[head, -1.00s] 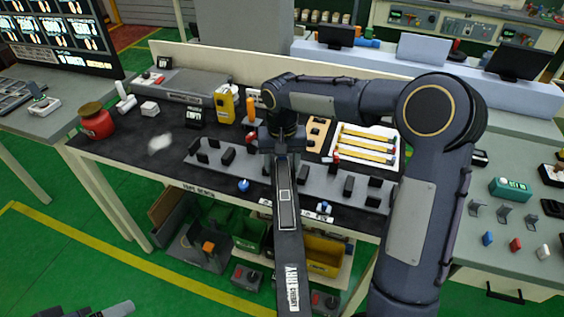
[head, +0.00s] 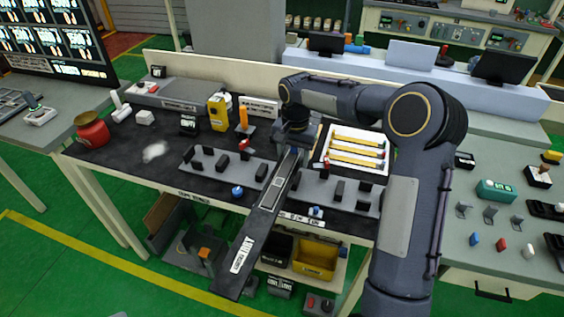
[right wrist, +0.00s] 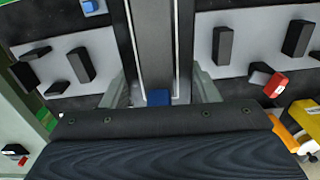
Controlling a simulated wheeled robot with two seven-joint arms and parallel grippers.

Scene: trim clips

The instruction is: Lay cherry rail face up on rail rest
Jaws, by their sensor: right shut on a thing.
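The cherry rail (head: 262,211) is a long dark bar with a white label near its near end. My right gripper (head: 294,148) is shut on its far end and holds it slanting over the bench, the near end past the front edge. In the right wrist view the rail (right wrist: 152,35) runs between the fingers (right wrist: 160,88), with a blue piece at its base. A grey plate with black upright blocks (head: 204,173), apparently the rail rest, lies under the rail, which hides its middle. I cannot tell whether they touch or which way the face points. My left gripper is not in view.
A white tray of yellow strips (head: 345,166) lies behind the plate at right. A yellow device (head: 217,112), an orange-handled tool (head: 243,117) and a red pot (head: 92,133) stand on the bench. Bins, including a yellow one (head: 316,262), sit below. A side bench is at right.

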